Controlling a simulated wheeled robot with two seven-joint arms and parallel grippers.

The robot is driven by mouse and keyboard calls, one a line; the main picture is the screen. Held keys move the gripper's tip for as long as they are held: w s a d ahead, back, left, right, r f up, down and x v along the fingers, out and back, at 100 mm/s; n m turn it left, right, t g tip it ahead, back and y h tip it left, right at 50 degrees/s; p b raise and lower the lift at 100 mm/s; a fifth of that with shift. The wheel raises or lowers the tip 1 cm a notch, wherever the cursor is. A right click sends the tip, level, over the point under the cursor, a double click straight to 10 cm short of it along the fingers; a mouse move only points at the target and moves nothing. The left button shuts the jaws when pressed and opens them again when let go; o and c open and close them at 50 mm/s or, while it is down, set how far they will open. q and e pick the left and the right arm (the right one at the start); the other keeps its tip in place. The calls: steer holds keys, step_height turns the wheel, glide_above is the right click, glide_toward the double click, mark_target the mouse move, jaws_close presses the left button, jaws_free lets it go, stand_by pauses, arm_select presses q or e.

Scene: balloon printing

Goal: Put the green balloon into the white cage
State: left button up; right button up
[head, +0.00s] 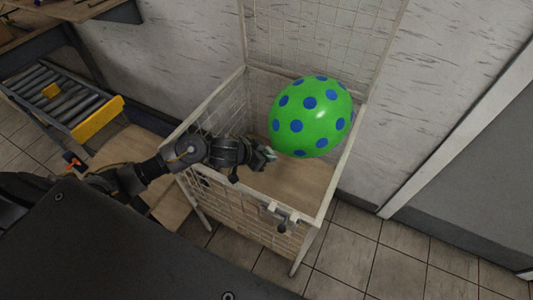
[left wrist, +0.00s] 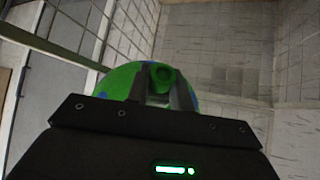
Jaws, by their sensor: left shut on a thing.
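The green balloon (head: 313,117) with blue dots is above the opening of the white cage (head: 322,205), towards its back right side. My left gripper (head: 268,154) reaches in from the left over the cage's near part and is shut on the balloon's lower left end. In the left wrist view, the green neck of the balloon (left wrist: 163,76) sits between the fingers, and its body is mostly hidden behind the gripper. The cage lid stands raised at the back. My right gripper is not in view.
A roller conveyor (head: 60,95) with a yellow end stands at the left. A wall (head: 185,55) is close behind the cage. A grey door (head: 470,160) is at the right. The tiled floor (head: 400,260) right of the cage is clear.

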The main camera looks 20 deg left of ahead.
arm_select(q)
steer(key=o, duration=0.8)
steer(key=shift+o, duration=0.2)
steer(key=shift+s+r+p, duration=0.45)
steer(key=shift+p, duration=0.15)
steer(key=s+r+p, duration=0.5)
steer(key=s, duration=0.4)
steer(key=shift+a+p, duration=0.35)
stand_by(0.4)
